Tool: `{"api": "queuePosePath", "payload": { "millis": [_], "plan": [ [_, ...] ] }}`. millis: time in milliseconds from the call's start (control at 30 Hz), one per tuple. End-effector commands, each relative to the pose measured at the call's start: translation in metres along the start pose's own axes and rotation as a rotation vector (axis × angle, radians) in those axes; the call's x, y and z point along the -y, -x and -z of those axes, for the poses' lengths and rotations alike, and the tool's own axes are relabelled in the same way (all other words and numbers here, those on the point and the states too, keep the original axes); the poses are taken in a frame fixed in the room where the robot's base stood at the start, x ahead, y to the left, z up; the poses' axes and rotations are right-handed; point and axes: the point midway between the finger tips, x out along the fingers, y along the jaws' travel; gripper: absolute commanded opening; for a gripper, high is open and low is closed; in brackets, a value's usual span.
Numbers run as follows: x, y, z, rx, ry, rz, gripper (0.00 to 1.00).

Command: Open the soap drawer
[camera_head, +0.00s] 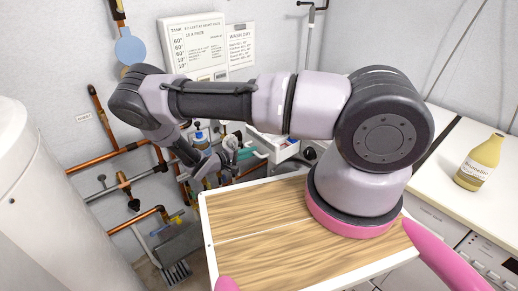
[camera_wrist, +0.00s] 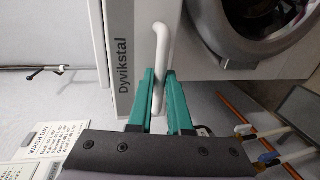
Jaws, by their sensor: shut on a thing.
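The soap drawer (camera_wrist: 122,62) shows in the wrist view as a pale front panel lettered "Dyvikstal". A white bar handle (camera_wrist: 161,40) stands beside the lettering. My gripper (camera_wrist: 159,78) has its two green fingers on either side of the handle's lower part, shut on it. In the head view the white drawer (camera_head: 277,153) shows beyond my arm, with an open top and small coloured bits inside. A green finger of my gripper (camera_head: 255,152) shows at its left side. My arm hides part of the machine, so how far the drawer stands out is hard to tell.
A round washer door (camera_wrist: 262,25) is beside the drawer in the wrist view. Copper pipes (camera_head: 118,158) with valves run along the left wall. A white counter (camera_head: 455,165) with a yellow bottle (camera_head: 480,163) is at the right. A wooden top (camera_head: 255,225) lies below my arm.

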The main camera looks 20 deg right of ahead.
Motion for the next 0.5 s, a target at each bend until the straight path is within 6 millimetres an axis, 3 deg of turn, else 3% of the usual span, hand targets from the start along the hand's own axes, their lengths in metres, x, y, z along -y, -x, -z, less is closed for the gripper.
{"api": "queuePosePath", "payload": {
  "millis": [267, 300, 333, 367, 500],
  "plan": [
    [0.0004, 0.0007, 0.0000, 0.000, 0.000, 0.001, 0.00],
    [0.0004, 0.0006, 0.0000, 0.000, 0.000, 0.001, 0.29],
    [0.0004, 0.0006, 0.0000, 0.000, 0.000, 0.001, 0.40],
    [0.0004, 0.0006, 0.0000, 0.000, 0.000, 0.001, 0.46],
    [0.0003, 0.0003, -0.0001, 0.000, 0.000, 0.000, 0.46]
  ]
}}
